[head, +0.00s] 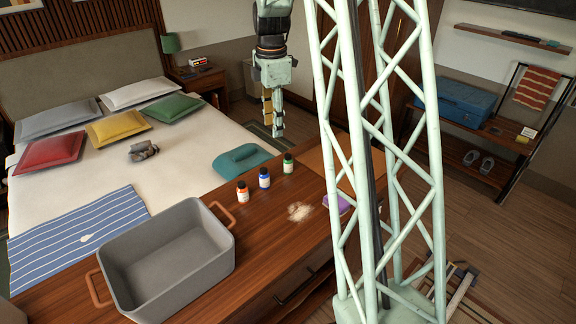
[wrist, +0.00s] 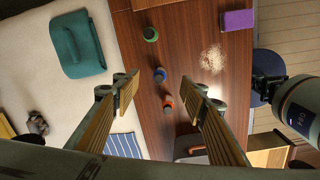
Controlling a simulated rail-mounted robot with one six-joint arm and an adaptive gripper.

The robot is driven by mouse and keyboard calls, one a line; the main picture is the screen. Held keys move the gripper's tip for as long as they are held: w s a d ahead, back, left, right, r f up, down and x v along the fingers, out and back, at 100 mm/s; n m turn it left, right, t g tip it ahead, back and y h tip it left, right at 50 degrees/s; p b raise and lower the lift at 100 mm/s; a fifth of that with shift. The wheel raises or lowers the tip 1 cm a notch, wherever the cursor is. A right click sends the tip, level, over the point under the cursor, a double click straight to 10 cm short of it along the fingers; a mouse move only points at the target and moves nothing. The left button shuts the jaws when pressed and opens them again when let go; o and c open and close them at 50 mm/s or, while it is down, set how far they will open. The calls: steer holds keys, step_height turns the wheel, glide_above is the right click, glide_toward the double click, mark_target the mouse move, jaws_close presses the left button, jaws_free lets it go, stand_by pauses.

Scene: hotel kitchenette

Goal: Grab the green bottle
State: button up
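The green bottle (head: 288,164) stands upright on the wooden counter, in a row with a blue bottle (head: 264,178) and an orange bottle (head: 242,191). In the wrist view the green bottle (wrist: 151,34) is at the upper middle, beyond my fingertips; the blue bottle (wrist: 160,75) and orange bottle (wrist: 168,102) appear between my fingers. My gripper (wrist: 163,84) is open and empty, above the counter and apart from all bottles. In the head view my gripper (head: 272,120) hangs pointing down, its fingers seen nearly edge-on.
A grey bin (head: 172,268) with orange handles fills the left of the counter. A pile of crumbs (head: 300,212) and a purple sponge (wrist: 238,20) lie right of the bottles.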

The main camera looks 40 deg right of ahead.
mark_target(289, 154)
steer(key=d+f+n, duration=0.1)
steer(key=d+f, duration=0.2)
steer(key=w+d+f+n, duration=0.1)
steer(key=d+f, duration=0.2)
steer(key=f, duration=0.1)
steer(key=w+d+f, duration=0.1)
steer(key=d+f, duration=0.2)
steer(key=f, duration=0.1)
steer(key=shift+w+d+n+g, duration=0.2)
steer(key=shift+n+g, duration=0.1)
steer(key=shift+n, duration=0.1)
steer(key=shift+f, duration=0.1)
steer(key=shift+f+b, duration=0.85)
steer(key=shift+f, duration=3.3)
steer(key=shift+f, duration=0.15)
steer(key=shift+a+f+b, duration=0.15)
steer(key=shift+f+b, duration=0.15)
steer(key=shift+f, duration=0.95)
steer(key=shift+a+f+b, duration=0.1)
steer(key=shift+f+b, duration=0.2)
steer(key=shift+f, duration=0.9)
